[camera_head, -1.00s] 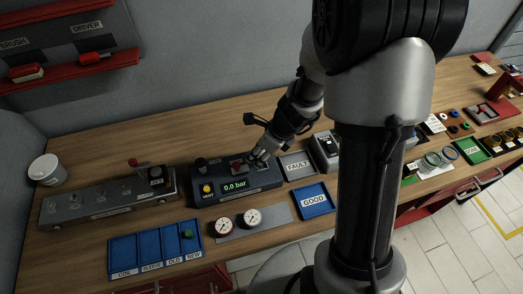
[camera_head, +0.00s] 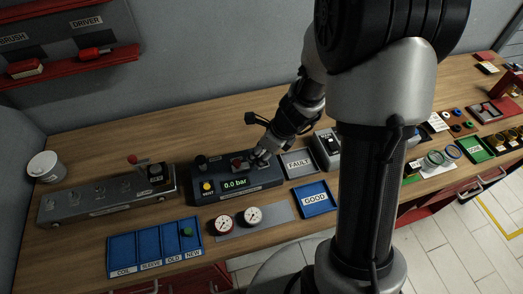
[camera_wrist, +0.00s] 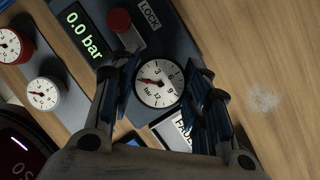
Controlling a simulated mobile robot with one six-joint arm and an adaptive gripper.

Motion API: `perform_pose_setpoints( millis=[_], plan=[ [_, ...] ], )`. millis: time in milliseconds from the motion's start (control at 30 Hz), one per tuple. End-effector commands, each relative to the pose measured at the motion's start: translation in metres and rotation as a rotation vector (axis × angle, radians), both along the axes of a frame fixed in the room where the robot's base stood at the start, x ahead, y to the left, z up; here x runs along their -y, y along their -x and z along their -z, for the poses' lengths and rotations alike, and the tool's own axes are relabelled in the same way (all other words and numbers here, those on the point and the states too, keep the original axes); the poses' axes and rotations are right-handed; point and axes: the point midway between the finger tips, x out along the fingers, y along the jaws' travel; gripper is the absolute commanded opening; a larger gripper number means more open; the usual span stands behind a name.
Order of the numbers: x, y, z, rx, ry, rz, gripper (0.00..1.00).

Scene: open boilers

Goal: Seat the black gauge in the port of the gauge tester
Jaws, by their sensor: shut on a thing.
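The gauge tester (camera_head: 237,184) is a dark box on the bench with a green display reading 0.0 bar. My gripper (camera_head: 261,159) is over its right end, pointing down. In the wrist view the black gauge (camera_wrist: 158,82) has a white dial and dark rim, and it sits between my two fingers, which are shut on it. The gauge is over the right end of the tester (camera_wrist: 95,40), beside the red LOCK control (camera_wrist: 119,20). The port is hidden under the gauge, so I cannot tell whether the gauge is in it.
A red-rimmed gauge (camera_head: 222,224) and a white-rimmed gauge (camera_head: 252,215) lie on a grey mat in front of the tester. A FAULT tray (camera_head: 285,158) and a blue GOOD tray (camera_head: 327,207) are to the right. A switch box (camera_head: 110,197) and a blue divided tray (camera_head: 123,246) are left.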

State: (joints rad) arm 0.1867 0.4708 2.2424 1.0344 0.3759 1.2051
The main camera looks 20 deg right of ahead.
Motion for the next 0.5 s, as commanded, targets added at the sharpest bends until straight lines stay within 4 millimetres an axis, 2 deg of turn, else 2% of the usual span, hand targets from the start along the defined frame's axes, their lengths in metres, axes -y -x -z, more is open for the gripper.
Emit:
perform_pose_setpoints(
  millis=[500],
  plan=[
    [-0.0002, -0.0002, 0.0049, 0.0, 0.0, 0.0, 0.15]
  ],
)
